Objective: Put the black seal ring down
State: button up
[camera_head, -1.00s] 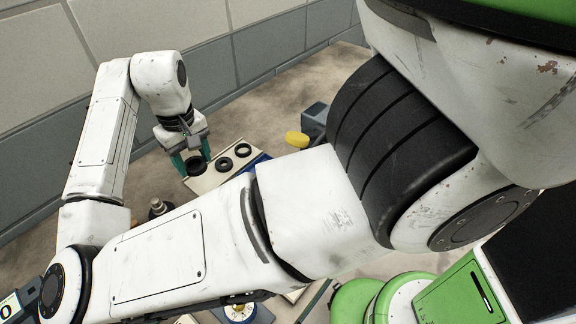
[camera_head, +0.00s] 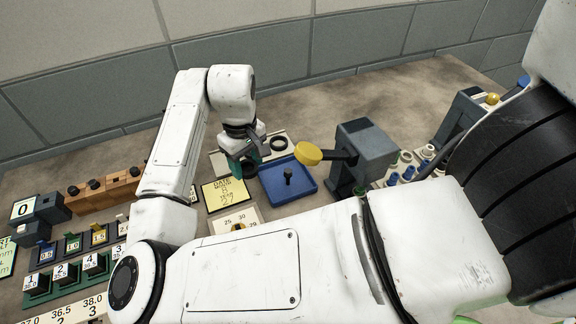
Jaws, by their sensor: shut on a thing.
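My gripper (camera_head: 246,168), with green-teal fingers, points down over the pale ring board (camera_head: 223,164) at the back middle. It is shut on a black seal ring (camera_head: 249,169), seen only in part between the fingers. Whether this ring touches the board cannot be told. Another black ring (camera_head: 278,143) lies on the board, right of my gripper. The rest of the board is partly hidden by my wrist.
A blue tray (camera_head: 306,196) with a small black post stands right of my gripper. A grey device (camera_head: 366,152) holds a yellow disc (camera_head: 308,153) above the tray's back. A yellow date card (camera_head: 224,194) lies in front. Numbered blocks and a wooden rack (camera_head: 104,194) fill the left.

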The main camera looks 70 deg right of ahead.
jog(key=s+d+f, duration=0.1)
jog(key=s, duration=0.1)
jog(key=s+d+f+p, duration=0.1)
jog(key=d, duration=0.1)
jog(key=s+d+f, duration=0.2)
jog(key=shift+s, duration=0.35)
jog(key=shift+s+d+f+p, duration=0.4)
jog(key=shift+s+d+f, duration=0.15)
jog(key=shift+s+f, duration=0.1)
jog(key=shift+f, duration=0.15)
jog(key=shift+f, duration=0.1)
jog(key=o, duration=1.1)
notch_tip(320, 180, up, 12)
jog(key=b, duration=0.1)
